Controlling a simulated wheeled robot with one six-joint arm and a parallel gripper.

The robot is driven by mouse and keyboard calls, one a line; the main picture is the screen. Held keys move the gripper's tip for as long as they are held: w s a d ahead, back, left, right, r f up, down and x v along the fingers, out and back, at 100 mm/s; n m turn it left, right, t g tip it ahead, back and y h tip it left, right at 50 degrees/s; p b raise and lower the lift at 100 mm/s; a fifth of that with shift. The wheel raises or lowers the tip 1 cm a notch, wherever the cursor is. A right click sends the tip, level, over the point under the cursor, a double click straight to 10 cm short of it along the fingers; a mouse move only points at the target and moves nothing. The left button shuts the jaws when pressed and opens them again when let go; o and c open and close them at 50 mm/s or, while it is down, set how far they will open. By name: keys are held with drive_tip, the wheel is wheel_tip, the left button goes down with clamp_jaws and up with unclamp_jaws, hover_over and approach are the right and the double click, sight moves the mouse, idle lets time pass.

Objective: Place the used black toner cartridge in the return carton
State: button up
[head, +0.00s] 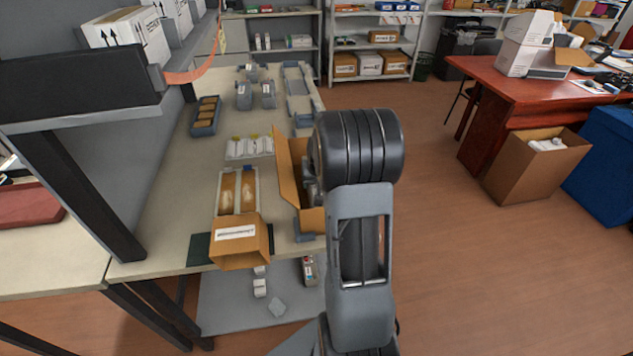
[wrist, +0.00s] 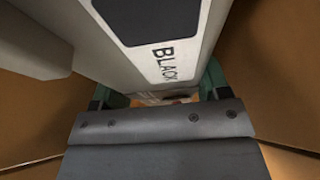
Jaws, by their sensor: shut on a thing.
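The black toner cartridge (wrist: 165,40) fills the upper middle of the wrist view, pale grey with a dark panel and a label reading BLACK. My gripper (wrist: 160,96) is shut on it, with green fingertips at either side. Brown cardboard walls (wrist: 284,85) rise on both sides of it in the wrist view. In the head view an open cardboard carton (head: 287,172) stands at the bench's right edge, partly behind my arm. My arm hides the gripper there. Whether the cartridge touches the carton floor cannot be told.
A pale grey block (wrist: 30,45) sits left of the cartridge. Floor on the right is clear before another carton (head: 520,178).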

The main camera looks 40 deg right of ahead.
drive_tip(key=shift+f, duration=0.25)
drive_tip(key=shift+f, duration=0.2)
drive_tip(key=o, duration=1.3)
drive_tip(key=shift+c, duration=0.2)
drive_tip(key=shift+r, duration=0.1)
drive_tip(key=shift+r, duration=0.2)
drive_tip(key=v, duration=1.2)
drive_tip(key=shift+f, duration=0.1)
